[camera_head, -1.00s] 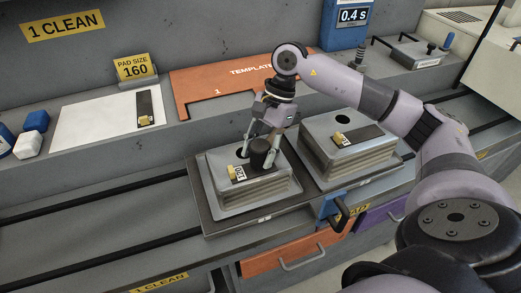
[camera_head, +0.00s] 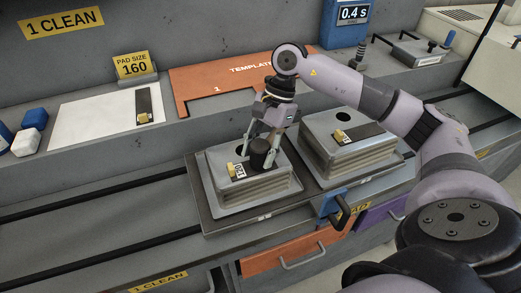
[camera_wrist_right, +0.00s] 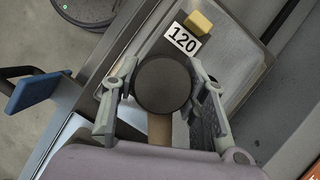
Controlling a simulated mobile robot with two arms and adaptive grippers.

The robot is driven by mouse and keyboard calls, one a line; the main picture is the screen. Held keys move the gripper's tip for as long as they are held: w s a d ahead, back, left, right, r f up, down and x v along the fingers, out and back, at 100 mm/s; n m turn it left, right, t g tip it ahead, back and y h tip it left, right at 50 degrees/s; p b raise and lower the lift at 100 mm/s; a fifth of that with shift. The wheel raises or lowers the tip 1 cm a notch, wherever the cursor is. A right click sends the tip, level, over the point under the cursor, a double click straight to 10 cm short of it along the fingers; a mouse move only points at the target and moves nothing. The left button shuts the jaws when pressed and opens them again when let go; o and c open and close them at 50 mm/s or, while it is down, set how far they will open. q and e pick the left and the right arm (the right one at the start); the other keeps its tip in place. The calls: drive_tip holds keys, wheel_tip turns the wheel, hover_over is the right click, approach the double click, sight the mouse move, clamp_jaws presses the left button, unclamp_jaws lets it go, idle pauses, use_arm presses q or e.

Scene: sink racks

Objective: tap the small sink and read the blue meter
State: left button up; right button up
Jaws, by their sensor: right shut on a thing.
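A dark bar with a yellow block and a "120" label (camera_wrist_right: 185,41) lies on top of the left sink. My right gripper (camera_head: 259,150) points down and is shut on the dark round knob (camera_wrist_right: 162,85) over that bar. Whether the knob touches the sink is hidden. The blue meter (camera_head: 345,22) at the back reads "0.4 s". My left gripper is not in view.
A blue clamp with a black handle (camera_head: 338,211) sits at the tray's front. An orange template board (camera_head: 215,84) and a white sheet (camera_head: 100,120) lie on the ledge behind. The bench left of the tray is clear apart from dark rails.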

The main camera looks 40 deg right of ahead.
drive_tip(key=shift+f+b, duration=0.1)
drive_tip(key=shift+b, duration=0.2)
idle(1.3)
drive_tip(key=shift+r+p, duration=1.9)
drive_tip(key=shift+r, duration=1.7)
